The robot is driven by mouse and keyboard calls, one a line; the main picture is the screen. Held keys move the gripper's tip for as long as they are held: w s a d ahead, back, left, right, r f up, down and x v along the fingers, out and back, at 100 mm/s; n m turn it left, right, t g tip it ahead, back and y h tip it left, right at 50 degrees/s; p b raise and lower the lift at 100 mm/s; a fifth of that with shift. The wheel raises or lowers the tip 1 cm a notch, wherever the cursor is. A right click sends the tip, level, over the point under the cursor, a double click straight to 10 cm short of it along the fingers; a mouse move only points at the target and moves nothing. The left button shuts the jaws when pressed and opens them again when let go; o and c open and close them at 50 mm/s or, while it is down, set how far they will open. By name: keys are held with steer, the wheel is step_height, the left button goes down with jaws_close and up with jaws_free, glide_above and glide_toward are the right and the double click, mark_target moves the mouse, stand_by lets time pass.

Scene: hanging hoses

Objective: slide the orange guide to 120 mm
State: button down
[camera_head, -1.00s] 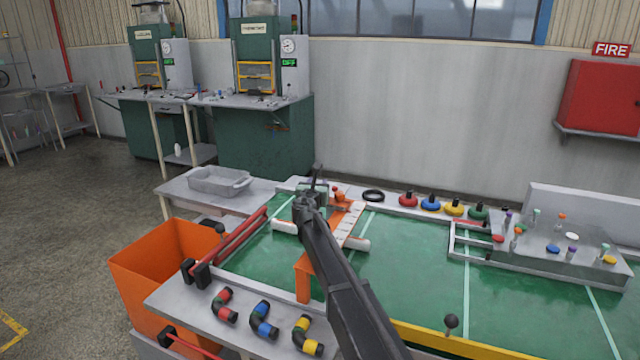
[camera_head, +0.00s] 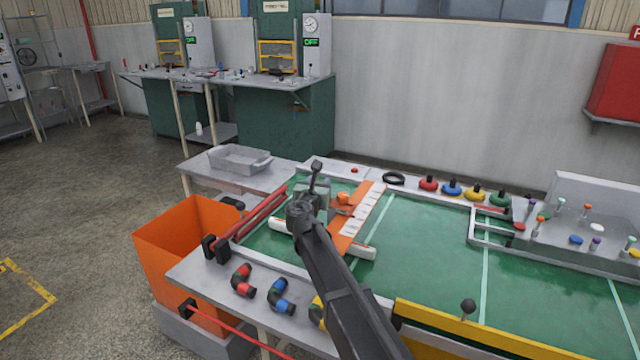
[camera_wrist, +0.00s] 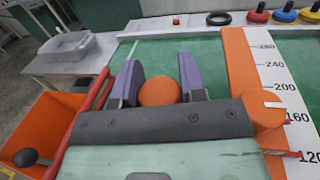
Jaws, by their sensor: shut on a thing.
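My gripper (camera_wrist: 160,88) has its two purple-grey fingers on either side of a round orange knob (camera_wrist: 158,91), shut on it; I take this knob as part of the orange guide. The head view shows my gripper (camera_head: 315,190) over the left of the green table, by an orange piece (camera_head: 344,198). A white scale (camera_head: 368,212) runs along an orange strip (camera_wrist: 239,62). A second orange round part (camera_wrist: 263,110) sits beside the scale near 160. A thin red pointer (camera_wrist: 282,153) lies close to the 120 mark. The guide's underside is hidden.
Red rails (camera_head: 250,222) and an orange bin (camera_head: 188,240) stand left. A grey tray (camera_head: 238,158) is behind. A black ring (camera_head: 394,178) and coloured knobs (camera_head: 452,188) line the back edge. A yellow bar (camera_head: 450,330) edges the front. The green middle is clear.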

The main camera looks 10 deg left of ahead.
steer(key=c, duration=0.7)
jaws_free()
steer(key=s, duration=1)
steer(key=shift+s+a, duration=0.35)
steer(key=shift+a, duration=0.1)
